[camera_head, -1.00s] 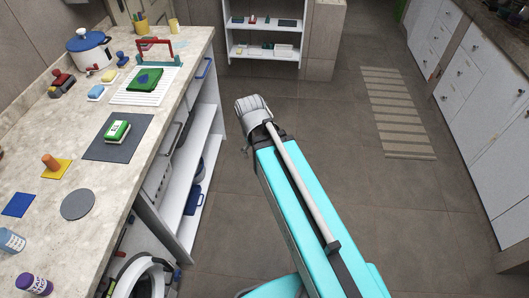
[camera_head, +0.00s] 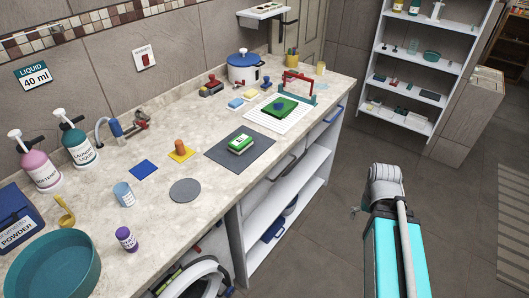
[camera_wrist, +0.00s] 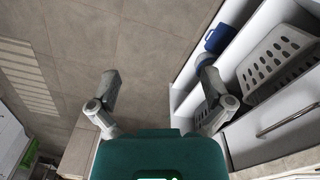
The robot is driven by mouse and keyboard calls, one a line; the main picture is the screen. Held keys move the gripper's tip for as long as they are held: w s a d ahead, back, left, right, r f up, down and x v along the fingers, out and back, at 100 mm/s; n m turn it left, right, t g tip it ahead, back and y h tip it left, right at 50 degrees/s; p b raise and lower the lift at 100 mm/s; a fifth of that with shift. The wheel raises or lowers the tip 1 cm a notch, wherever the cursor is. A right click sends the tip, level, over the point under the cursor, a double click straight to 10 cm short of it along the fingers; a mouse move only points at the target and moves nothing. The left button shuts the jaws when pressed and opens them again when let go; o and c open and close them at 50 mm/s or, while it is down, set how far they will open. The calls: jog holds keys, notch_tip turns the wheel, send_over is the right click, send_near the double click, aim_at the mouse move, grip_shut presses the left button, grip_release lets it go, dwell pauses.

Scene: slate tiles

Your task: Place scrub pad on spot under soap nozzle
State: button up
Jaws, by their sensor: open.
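Which object is the scrub pad is not certain. A green and white block (camera_head: 240,143) lies on a dark grey mat (camera_head: 213,151) on the counter. Pump nozzles top a pink softener bottle (camera_head: 39,166) and a green laundry liquid bottle (camera_head: 78,145) at the left. No spot directly under a nozzle can be made out. My gripper (camera_wrist: 160,76) is open and empty in the wrist view, above the floor beside the counter's shelves.
A green pad (camera_head: 289,110) lies on a ribbed tray.

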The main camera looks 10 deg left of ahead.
jog(key=w+a+n, duration=0.1)
jog(key=n+t+h, duration=0.6)
jog(key=n+t, duration=0.3)
jog(key=n, duration=1.5)
send_near(232, 147)
jog(key=d+f, duration=0.1)
jog(key=d, duration=0.3)
jog(key=d+f, duration=0.2)
jog(key=d, duration=0.3)
jog(key=w+d+f, duration=0.1)
jog(key=d+f, duration=0.1)
jog(key=d, duration=0.2)
jog(key=shift+d, duration=0.15)
jog(key=s+a+r+n+t, duration=0.1)
jog(key=a+n, duration=0.1)
jog(key=a, duration=0.2)
jog(key=s+a+r+n+t, duration=0.1)
jog(key=s+a+n, duration=0.1)
jog(key=a, duration=0.2)
jog(key=s+a+r+n+t+y, duration=0.1)
jog(key=a+r+n, duration=0.1)
jog(key=a, duration=0.3)
jog(key=shift+s+a+t, duration=0.1)
jog(key=shift+s+t, duration=0.2)
jog(key=shift+s, duration=0.05)
jog(key=shift+f, duration=0.1)
